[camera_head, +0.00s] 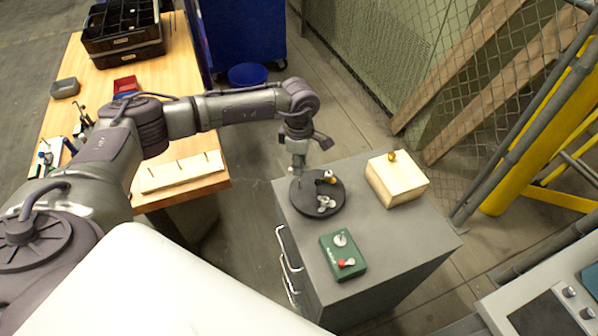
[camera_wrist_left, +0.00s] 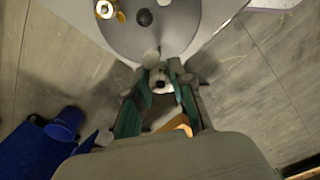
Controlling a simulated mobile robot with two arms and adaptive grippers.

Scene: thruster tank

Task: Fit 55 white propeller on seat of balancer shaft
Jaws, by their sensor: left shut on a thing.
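My left gripper (camera_head: 298,168) points down over the left back edge of a round black turntable-like disc (camera_head: 309,207). In the left wrist view, its fingers (camera_wrist_left: 160,84) are shut on a small white piece with a dark centre hole (camera_wrist_left: 160,76), which looks like the white propeller; the fingers hide much of it. I cannot tell for sure which fixture carries the balancer shaft. My right gripper does not show.
The disc sits on a grey cabinet (camera_head: 405,226). A wooden workbench (camera_head: 183,106) is at left. A chain-link fence (camera_head: 385,50) stands behind.

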